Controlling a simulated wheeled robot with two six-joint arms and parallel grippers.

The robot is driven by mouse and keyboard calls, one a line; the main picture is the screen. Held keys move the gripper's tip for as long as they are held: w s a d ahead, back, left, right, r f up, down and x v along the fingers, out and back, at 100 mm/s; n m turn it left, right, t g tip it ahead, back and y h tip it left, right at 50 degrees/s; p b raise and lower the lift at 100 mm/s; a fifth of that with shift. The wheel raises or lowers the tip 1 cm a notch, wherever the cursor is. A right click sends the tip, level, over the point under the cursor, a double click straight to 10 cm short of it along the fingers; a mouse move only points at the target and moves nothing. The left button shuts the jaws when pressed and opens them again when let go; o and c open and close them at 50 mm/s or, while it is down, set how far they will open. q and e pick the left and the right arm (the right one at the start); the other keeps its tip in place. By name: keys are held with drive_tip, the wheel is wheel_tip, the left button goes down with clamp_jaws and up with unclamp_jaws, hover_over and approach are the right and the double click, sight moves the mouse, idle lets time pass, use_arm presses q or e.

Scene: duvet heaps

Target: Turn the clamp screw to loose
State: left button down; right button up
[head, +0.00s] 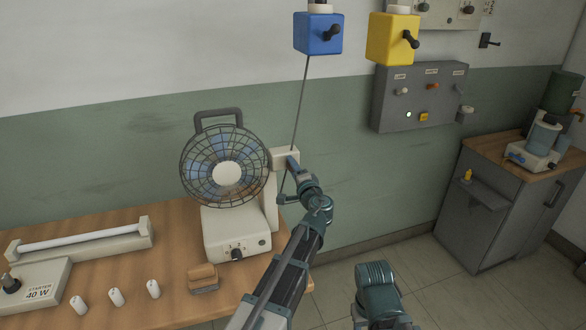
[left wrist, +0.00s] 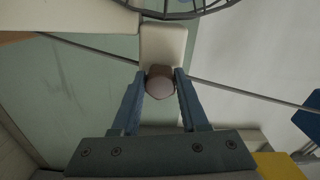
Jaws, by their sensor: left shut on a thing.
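A desk fan (head: 226,172) with a round wire guard and off-white base stands on the wooden bench. An off-white support post (head: 271,200) rises at its right side. My left gripper (head: 287,181) is at the right of this post. In the left wrist view the gripper (left wrist: 160,90) is shut on a rounded brownish-grey knob, which I take as the clamp screw (left wrist: 160,83). One blue finger lies on each side of it, and an off-white block (left wrist: 163,42) is right behind it. In the head view the gripper hides the knob. My right gripper is out of view.
A thin rod (head: 300,105) slants from the blue wall box (head: 318,34) down behind the gripper. On the bench (head: 177,222) are a tube lamp (head: 82,238), a starter box (head: 38,285), small white cylinders and a tan block (head: 202,275). A grey cabinet (head: 474,215) stands right.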

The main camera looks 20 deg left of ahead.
use_arm(q)
drive_tip(key=shift+c, duration=2.1)
unclamp_jaws()
drive_tip(key=shift+s, duration=0.1)
drive_tip(key=v, duration=1.3)
drive_tip(key=shift+s+d, duration=0.25)
drive_tip(key=shift+d, duration=0.05)
